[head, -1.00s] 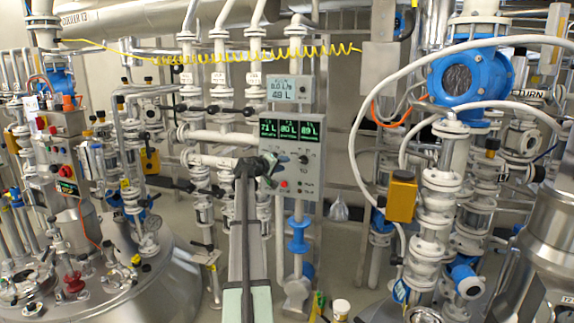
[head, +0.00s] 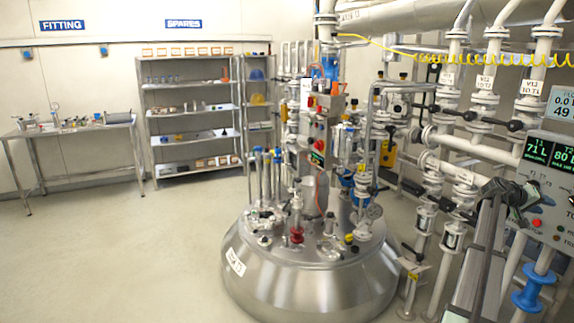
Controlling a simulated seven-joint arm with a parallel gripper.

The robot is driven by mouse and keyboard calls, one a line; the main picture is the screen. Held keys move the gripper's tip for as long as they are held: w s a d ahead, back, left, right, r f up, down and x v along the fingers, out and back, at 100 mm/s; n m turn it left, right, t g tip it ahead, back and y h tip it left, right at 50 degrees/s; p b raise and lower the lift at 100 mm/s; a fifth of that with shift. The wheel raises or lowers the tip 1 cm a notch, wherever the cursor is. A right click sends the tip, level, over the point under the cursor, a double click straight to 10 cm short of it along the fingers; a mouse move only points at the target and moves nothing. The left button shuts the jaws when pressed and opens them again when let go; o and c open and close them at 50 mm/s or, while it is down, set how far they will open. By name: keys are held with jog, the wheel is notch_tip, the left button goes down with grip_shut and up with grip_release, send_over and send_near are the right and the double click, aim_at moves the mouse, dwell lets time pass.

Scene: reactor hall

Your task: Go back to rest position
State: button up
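My gripper (head: 512,200) is at the right of the head view, at the end of my arm. It is in front of the control panel (head: 553,185) with green displays and a red button. The gripper is dark, small and seen from behind, so its fingers and the space between them cannot be made out. I see nothing clearly held in it.
A large steel vessel (head: 310,275) with pipes and valves stands in the middle. White pipes with valves (head: 480,95) rise at the right. A steel table (head: 70,130) and a spares shelf (head: 193,108) stand at the back left. The floor (head: 120,250) at left is clear.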

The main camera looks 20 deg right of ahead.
jog(key=w+a+f+t+y, duration=0.2)
jog(key=a+f+y, duration=0.2)
jog(key=a+f, duration=0.85)
jog(key=w+a+f+t+y, duration=0.1)
jog(key=a+f+t+y, duration=0.15)
jog(key=a+f, duration=0.95)
jog(key=w+a+f+n+y, duration=0.1)
jog(key=w+a+f+y, duration=0.2)
jog(key=a+f, duration=0.9)
jog(key=w+a+f+n+y, duration=0.1)
jog(key=w+a+f+y, duration=0.2)
jog(key=a+f, duration=0.9)
jog(key=s+a+f+n+y, duration=0.1)
jog(key=a+f, duration=0.2)
jog(key=a, duration=0.4)
jog(key=s+a+f+g, duration=0.1)
jog(key=s+a+f, duration=0.1)
jog(key=a+f, duration=0.35)
jog(key=s+a+f+n+y, duration=0.1)
jog(key=a+f, duration=0.1)
jog(key=a, duration=0.6)
jog(key=s+a+f+n+g, duration=0.2)
jog(key=s+a+f+n, duration=0.1)
jog(key=s+a, duration=0.5)
jog(key=s+a+f+n+g+h, duration=0.1)
jog(key=s+a+f+n+g, duration=0.2)
jog(key=a, duration=1.1)
jog(key=shift+s+f, duration=1.35)
jog(key=shift+s, duration=1.15)
